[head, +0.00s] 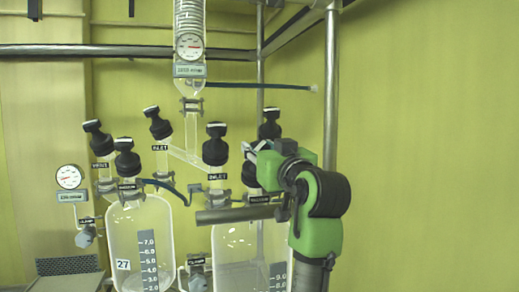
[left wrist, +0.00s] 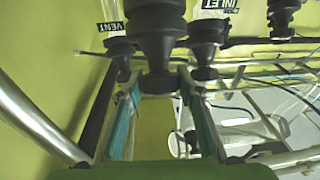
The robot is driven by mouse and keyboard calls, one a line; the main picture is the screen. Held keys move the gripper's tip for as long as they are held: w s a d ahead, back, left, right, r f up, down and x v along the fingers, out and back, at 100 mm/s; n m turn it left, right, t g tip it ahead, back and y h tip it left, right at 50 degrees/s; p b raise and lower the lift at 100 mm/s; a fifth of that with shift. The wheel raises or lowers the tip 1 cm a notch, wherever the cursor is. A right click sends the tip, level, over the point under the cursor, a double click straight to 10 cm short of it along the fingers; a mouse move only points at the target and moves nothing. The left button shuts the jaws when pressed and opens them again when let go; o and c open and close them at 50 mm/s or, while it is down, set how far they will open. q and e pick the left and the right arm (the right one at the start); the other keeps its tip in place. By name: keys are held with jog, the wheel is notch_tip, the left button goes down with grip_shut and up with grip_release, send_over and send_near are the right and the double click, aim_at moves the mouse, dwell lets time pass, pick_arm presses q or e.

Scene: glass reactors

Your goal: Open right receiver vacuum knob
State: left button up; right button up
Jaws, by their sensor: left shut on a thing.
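The right receiver (head: 225,250) is a clear glass vessel with a printed scale, partly hidden by my arm. Its black vacuum knob (head: 249,176) sits above a partly covered label (head: 262,199). My left gripper (head: 260,152) comes in from the right side of the receiver and is shut on this knob, hiding part of it. In the left wrist view the ribbed black knob (left wrist: 155,45) stands between the two teal-sided fingers (left wrist: 160,95), its end at the fingertips. My right gripper is not in view.
Other black knobs stand close by: the inlet knob (head: 215,144) just left, and another knob (head: 270,124) behind. The left receiver (head: 140,235) stands further left. A vertical metal post (head: 331,90) rises behind my arm. The right side is clear before a yellow wall.

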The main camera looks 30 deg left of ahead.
pick_arm(q)
jog(key=n+g+y, duration=0.1)
jog(key=n+g, duration=0.1)
jog(key=n+g+p, duration=0.1)
jog(key=n+g, duration=0.1)
jog(key=shift+w+d+r+y, duration=0.1)
jog(key=shift+r+y, duration=0.05)
jog(key=shift+y, duration=0.25)
jog(key=n+g+p, duration=0.1)
jog(key=n+g, duration=0.1)
jog(key=g, duration=0.1)
jog(key=shift+r+y, duration=0.15)
jog(key=shift+y, duration=0.25)
jog(key=n+g+h+p, duration=0.1)
jog(key=n+g+p, duration=0.5)
jog(key=g+p, duration=0.1)
jog(key=shift+n+p, duration=0.4)
jog(key=shift+n+g+p, duration=0.3)
jog(key=shift+n+p, duration=0.1)
jog(key=shift+p, duration=0.1)
jog(key=shift+f+g+h, duration=0.3)
jog(key=shift+h, duration=0.1)
jog(key=o, duration=1.1)
jog(key=shift+n, duration=0.3)
